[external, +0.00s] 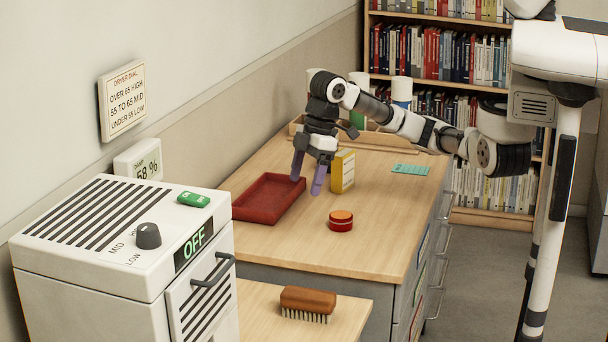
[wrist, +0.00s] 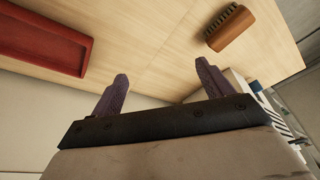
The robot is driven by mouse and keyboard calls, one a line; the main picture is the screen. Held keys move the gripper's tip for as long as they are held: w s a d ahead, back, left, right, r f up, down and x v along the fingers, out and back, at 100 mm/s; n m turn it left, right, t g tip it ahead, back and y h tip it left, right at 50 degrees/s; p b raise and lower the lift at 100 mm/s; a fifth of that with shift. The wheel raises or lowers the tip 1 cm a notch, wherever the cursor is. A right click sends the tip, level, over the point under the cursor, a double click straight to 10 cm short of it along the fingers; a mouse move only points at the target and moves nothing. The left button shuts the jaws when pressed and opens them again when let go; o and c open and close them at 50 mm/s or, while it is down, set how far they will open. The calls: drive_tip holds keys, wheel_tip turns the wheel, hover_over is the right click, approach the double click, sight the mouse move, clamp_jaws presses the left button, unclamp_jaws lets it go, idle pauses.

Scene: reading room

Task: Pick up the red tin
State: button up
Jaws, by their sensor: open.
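The red tin (external: 340,221) is a small round red tin with an orange lid. It stands upright on the wooden desk, right of the red tray, in the external view. My gripper (external: 308,184) is open and empty above the desk, behind and left of the tin, near the tray's right edge. In the wrist view my gripper (wrist: 160,85) shows two spread purple fingers with nothing between them. The tin is not visible in the wrist view.
The red tray (external: 243,217) lies left of my gripper and shows in the wrist view (wrist: 75,72). A brush (external: 308,302) lies on the lower front surface. A white drying cabinet (external: 95,285) stands front left. Desk around the tin is clear.

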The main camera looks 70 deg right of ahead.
drive_tip(key=s+d+f+m+g+h+b, duration=0.1)
drive_tip(key=s+d+m, duration=0.2)
drive_tip(key=d, duration=0.4)
drive_tip(key=s+d+f+m+g+h, duration=0.1)
drive_tip(key=s+d+m, duration=0.1)
drive_tip(key=d, duration=0.5)
hover_over(341, 215)
drive_tip(key=f, duration=0.8)
drive_tip(key=shift+s+f, duration=0.15)
drive_tip(key=shift+s, duration=0.25)
drive_tip(key=shift+w+f+p, duration=0.2)
drive_tip(key=shift+f+p, duration=0.3)
drive_tip(key=shift+f, duration=0.85)
drive_tip(key=shift+w+f+p, duration=0.2)
drive_tip(key=shift+f+p, duration=0.25)
drive_tip(key=shift+f, duration=0.9)
drive_tip(key=shift+c, duration=0.2)
drive_tip(key=c, duration=1)
drive_tip(key=shift+c, duration=0.3)
drive_tip(key=shift+r, duration=0.15)
